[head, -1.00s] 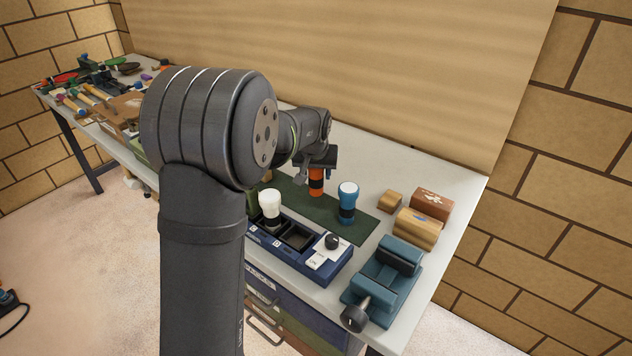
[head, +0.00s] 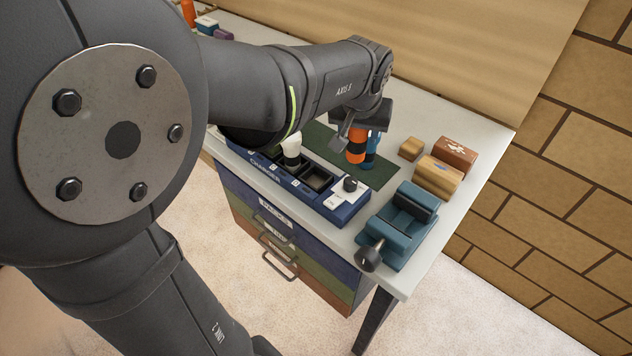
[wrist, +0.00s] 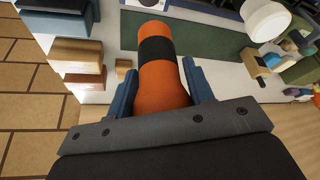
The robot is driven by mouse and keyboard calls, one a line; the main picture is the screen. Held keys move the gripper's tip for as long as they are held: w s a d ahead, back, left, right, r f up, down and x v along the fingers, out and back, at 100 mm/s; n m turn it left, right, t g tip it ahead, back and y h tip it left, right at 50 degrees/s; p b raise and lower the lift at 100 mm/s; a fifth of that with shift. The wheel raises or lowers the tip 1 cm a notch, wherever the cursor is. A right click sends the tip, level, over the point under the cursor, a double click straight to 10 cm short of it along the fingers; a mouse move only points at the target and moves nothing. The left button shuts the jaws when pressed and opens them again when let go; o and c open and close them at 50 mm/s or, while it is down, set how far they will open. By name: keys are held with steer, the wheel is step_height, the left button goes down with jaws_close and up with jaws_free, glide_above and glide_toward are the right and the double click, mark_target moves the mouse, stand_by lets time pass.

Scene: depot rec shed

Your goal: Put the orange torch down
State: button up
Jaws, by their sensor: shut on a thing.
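The orange torch (head: 356,145), with a black band, is upright in my gripper (head: 348,138). The wrist view shows the torch (wrist: 155,82) between the two blue-grey fingers of my gripper (wrist: 160,85). The mat also shows in the wrist view (wrist: 215,40).
A dark blue charger (head: 343,207) stands in front of the mat, with a white torch (head: 291,147) in one socket and an empty socket (head: 318,179) beside it. A blue vise (head: 405,222) and several wooden blocks (head: 438,174) stand to the right.

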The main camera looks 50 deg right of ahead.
steer(key=s+a, duration=0.3)
steer(key=a, duration=0.1)
steer(key=shift+w+f, duration=5.55)
steer(key=shift+f, duration=0.15)
steer(key=shift+f, duration=0.15)
steer(key=o, duration=1.1)
steer(key=v, duration=1.2)
steer(key=shift+a, duration=0.15)
